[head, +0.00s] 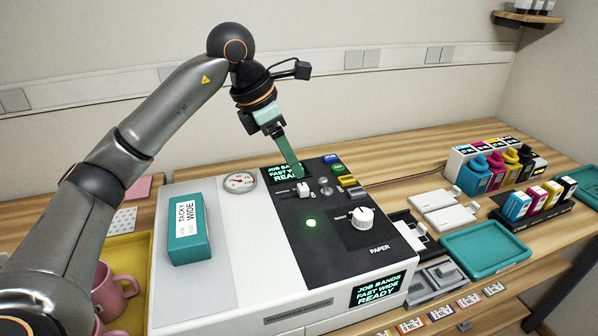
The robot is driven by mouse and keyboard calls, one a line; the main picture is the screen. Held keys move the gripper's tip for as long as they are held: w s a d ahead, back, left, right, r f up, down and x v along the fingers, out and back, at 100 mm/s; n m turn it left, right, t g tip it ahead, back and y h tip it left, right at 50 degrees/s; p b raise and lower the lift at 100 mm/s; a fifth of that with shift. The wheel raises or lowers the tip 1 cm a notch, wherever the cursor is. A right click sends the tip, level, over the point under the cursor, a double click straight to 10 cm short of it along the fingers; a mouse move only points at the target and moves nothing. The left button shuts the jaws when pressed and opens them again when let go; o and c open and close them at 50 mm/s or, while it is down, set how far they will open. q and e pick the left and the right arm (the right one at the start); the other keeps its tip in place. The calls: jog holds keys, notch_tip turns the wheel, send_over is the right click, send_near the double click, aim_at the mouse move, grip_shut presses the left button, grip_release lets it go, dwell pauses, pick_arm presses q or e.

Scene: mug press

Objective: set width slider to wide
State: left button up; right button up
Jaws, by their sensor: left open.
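The press (250,293) stands on the wooden bench with a dark control panel (331,261) on top. A small white slider knob (303,189) sits in a slot near the panel's far left part; its labels are too small to read, so I cannot tell its setting. My left gripper (297,171) comes down from above with teal fingers, open and empty. Its fingertips show just behind the white knob, in front of the small top screen, partly hiding it. I cannot tell whether they touch the panel. My right gripper is not in view.
A teal box (189,229) marked TACKY WIDE lies at left. The front screen (377,290) reads JOB BANDS FAST WIDE READY. A teal tray (485,249) is right.

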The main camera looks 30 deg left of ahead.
pick_arm(q)
jog(key=v, duration=0.6)
jog(key=shift+p, duration=0.3)
